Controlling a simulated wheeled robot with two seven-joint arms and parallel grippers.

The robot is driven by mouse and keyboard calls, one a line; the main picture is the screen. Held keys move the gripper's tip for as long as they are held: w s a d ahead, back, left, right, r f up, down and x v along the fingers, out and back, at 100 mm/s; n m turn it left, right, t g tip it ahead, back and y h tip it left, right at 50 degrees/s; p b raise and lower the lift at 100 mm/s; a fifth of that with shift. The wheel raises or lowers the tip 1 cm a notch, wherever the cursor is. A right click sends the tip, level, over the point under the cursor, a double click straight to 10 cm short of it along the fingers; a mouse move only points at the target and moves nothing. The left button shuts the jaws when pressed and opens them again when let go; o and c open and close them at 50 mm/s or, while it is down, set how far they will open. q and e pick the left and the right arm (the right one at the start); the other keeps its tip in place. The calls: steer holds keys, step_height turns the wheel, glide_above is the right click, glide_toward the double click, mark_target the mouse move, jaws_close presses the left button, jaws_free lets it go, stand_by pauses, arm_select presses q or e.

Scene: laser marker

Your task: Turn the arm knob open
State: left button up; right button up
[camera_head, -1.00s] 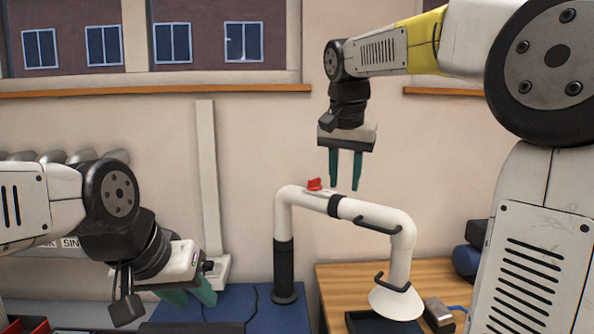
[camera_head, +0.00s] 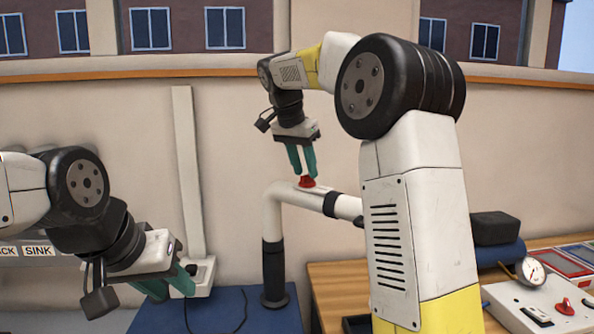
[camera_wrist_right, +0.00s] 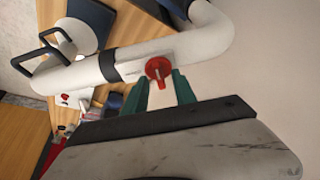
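The red arm knob (camera_head: 306,182) sits on top of the white extraction arm (camera_head: 272,222), near its upper bend. It also shows in the right wrist view (camera_wrist_right: 158,68), with its handle pointing toward my gripper. My right gripper (camera_head: 302,174) is pointed down just above the knob, with its green fingers apart. In the right wrist view its fingertips (camera_wrist_right: 160,80) lie on either side of the knob's handle; I cannot tell whether they touch it. My left gripper (camera_head: 170,286) is low at the left, empty, with its fingers apart.
The extraction arm's black-collared post stands on a blue mat (camera_head: 215,312). A wooden table (camera_head: 340,285) is to its right. A white box with a gauge and a red knob (camera_head: 565,305) is at the far right. My right arm hides much of the extraction arm.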

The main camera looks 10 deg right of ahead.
steer(key=shift+w+d+f, duration=0.1)
steer(key=shift+d+f, duration=0.05)
steer(key=shift+f, duration=0.35)
jaws_close()
